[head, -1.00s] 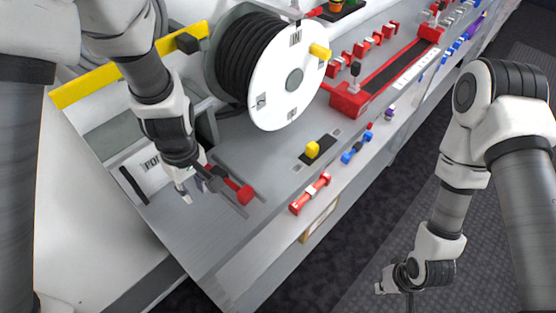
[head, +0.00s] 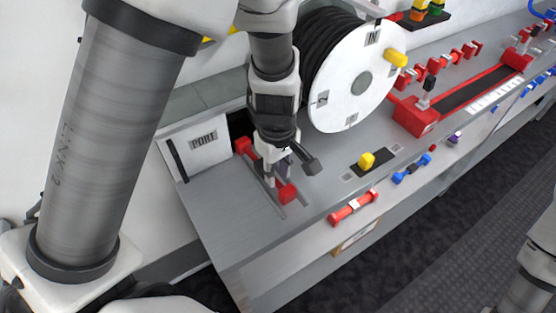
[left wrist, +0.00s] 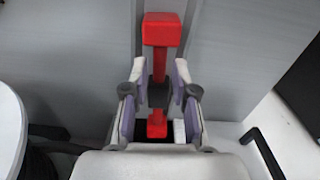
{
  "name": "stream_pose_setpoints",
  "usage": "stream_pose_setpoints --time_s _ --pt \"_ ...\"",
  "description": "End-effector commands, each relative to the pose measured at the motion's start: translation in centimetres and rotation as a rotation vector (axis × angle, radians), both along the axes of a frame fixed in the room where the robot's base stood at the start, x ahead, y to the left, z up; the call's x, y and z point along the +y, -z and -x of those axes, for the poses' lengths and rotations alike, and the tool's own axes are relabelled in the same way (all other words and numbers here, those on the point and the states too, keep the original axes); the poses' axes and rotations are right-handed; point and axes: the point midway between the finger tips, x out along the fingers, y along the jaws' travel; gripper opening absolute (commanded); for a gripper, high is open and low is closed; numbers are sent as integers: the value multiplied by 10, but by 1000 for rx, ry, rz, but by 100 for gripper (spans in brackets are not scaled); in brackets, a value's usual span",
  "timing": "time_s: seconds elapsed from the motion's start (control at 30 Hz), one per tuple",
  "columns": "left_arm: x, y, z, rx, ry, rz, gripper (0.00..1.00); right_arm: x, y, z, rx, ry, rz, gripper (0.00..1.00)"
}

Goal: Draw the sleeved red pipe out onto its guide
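The red pipe (head: 287,193) lies at the dark opening beside the PORT label, its square red end outward and another red part (head: 242,146) nearer the opening. In the left wrist view its red end block (left wrist: 161,29) is at the top, with a dark sleeve (left wrist: 158,90) round the bar lower down. The guide, two grey rails (head: 298,210), runs along the bench under and past the end block. My left gripper (left wrist: 158,95) is open, its purple-padded fingers either side of the sleeve with gaps showing. It hides part of the pipe in the head view (head: 277,172). My right gripper is out of view.
A black hose reel (head: 357,85) with a white disc stands close right of my left arm. The PORT panel (head: 203,145) with a black handle is at left. A yellow knob (head: 366,160) and a red bar handle (head: 352,207) are right. The bench front (head: 222,230) is clear.

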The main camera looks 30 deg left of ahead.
Motion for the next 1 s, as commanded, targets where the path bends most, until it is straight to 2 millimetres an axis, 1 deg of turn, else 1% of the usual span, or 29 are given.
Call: stream_pose_setpoints --time_s 0.03,0.1,0.2,0.5,0.53,0.57,0.6,1.0 --pt "0 11 1 3 1 -1 27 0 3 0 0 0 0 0" --pt "0 20 1 2 0 0 27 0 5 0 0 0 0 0" --pt "0 28 0 1 0 0 27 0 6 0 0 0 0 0" --pt "0 31 0 0 1 -1 27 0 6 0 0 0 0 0" --pt "0 31 0 0 1 -1 24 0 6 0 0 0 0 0" --pt "0 31 0 0 1 -1 13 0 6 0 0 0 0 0" --pt "0 31 0 0 1 -1 0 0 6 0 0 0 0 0" --pt "1 30 0 1 0 0 0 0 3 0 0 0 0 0"
